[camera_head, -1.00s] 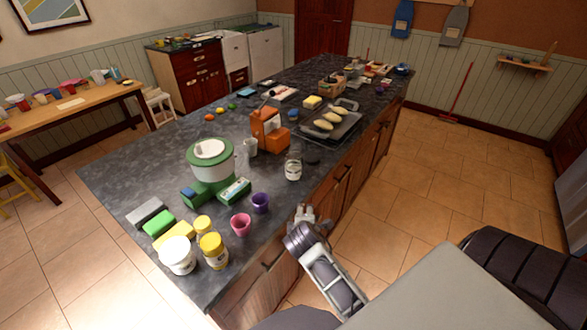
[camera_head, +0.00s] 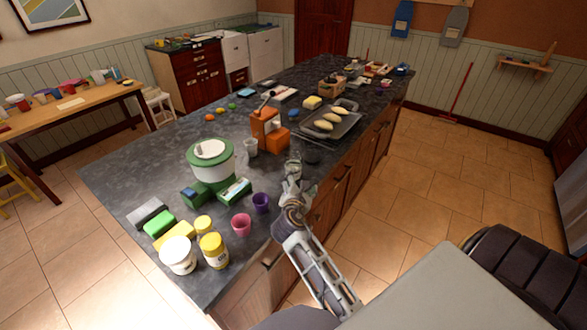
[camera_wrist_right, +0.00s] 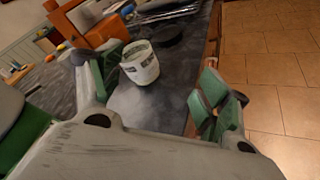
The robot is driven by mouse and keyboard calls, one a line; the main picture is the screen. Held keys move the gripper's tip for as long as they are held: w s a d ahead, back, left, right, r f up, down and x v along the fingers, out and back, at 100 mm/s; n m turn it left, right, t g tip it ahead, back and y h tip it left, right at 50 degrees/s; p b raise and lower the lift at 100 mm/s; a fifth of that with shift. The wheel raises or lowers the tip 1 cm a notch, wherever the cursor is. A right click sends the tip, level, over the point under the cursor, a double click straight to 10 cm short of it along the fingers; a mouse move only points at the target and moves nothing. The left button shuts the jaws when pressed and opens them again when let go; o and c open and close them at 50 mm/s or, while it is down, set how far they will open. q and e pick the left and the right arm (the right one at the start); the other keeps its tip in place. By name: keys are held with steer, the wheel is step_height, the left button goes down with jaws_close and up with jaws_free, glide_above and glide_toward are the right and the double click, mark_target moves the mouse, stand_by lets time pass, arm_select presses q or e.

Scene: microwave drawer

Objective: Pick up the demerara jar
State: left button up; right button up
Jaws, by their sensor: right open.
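A small pale open jar (camera_head: 293,166), which I take to be the demerara jar, stands upright near the right edge of the dark worktop (camera_head: 130,180). My right gripper (camera_head: 291,182) is in front of it and partly hides it. In the right wrist view the jar (camera_wrist_right: 140,64) stands just beyond and between the spread green-padded fingers (camera_wrist_right: 152,88), nearer the left one. The gripper is open and empty. The label cannot be read. My left gripper is not in view.
A dark round disc (camera_head: 311,157) lies beside the jar. A green-and-white machine (camera_head: 212,163), purple cup (camera_head: 260,203) and pink cup (camera_head: 241,224) stand to the left. Open floor lies right.

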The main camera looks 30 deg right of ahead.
mark_target(291, 164)
steer(key=shift+w+a+r+n+t+h, duration=0.2)
steer(key=shift+w+r+n+t, duration=0.25)
steer(key=shift+w+r+n, duration=0.65)
steer(key=shift+w+a+r+n+t+h, duration=0.1)
steer(key=shift+w+r+n+t+h, duration=0.15)
steer(key=shift+w+r+n+t, duration=0.9)
steer(key=shift+w+a+r+n+g+h, duration=0.2)
steer(key=shift+r+n, duration=0.55)
steer(key=shift+n, duration=0.9)
steer(key=shift+f, duration=0.1)
step_height(291, 164, down, 7)
steer(key=shift+f+b, duration=0.2)
steer(key=shift+b, duration=0.35)
steer(key=shift+w+d+f, duration=0.1)
steer(key=shift+f, duration=0.15)
steer(key=shift+w+d, duration=0.35)
steer(key=shift+w, duration=0.05)
steer(key=shift+w+d+r, duration=0.1)
steer(key=shift+w+d, duration=0.35)
steer(key=shift+w, duration=0.15)
steer(key=shift+p+x, duration=0.45)
steer(key=shift+x, duration=1.9)
